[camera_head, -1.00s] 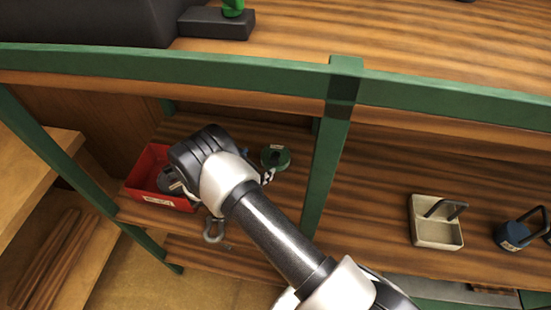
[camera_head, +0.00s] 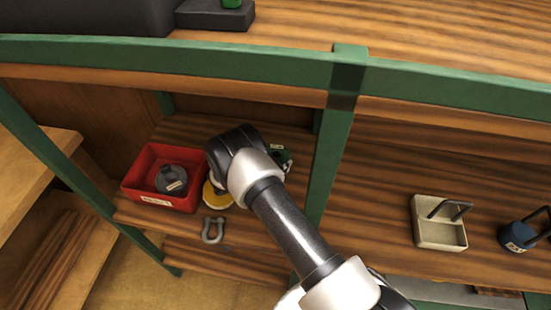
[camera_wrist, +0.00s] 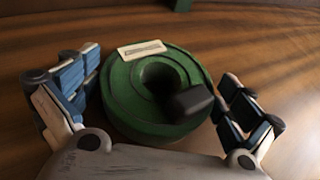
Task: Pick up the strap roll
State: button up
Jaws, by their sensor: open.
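The strap roll, a round green coil with a centre hole, a pale label and a black block on its right side, lies flat on the wooden shelf in the wrist view (camera_wrist: 125,108). In the head view only a part of it shows (camera_head: 287,156) beside my wrist, which hides the rest. My gripper (camera_wrist: 160,84) is open, with one blue-padded finger on the left of the roll and one on the right. The jaws hold nothing.
On the same shelf are a red bin (camera_head: 134,181) with a dark grey round object (camera_head: 172,177) inside, a partly hidden yellow ring (camera_head: 214,196) and a grey shackle (camera_head: 213,231). A green post (camera_head: 329,150) stands right of the roll. A beige tray (camera_head: 434,234) lies beyond it.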

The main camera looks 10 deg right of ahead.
jog(key=shift+c, duration=0.5)
jog(key=c, duration=0.9)
notch_tip(320, 180, up, 9)
jog(key=p, duration=0.1)
jog(key=shift+w, duration=0.15)
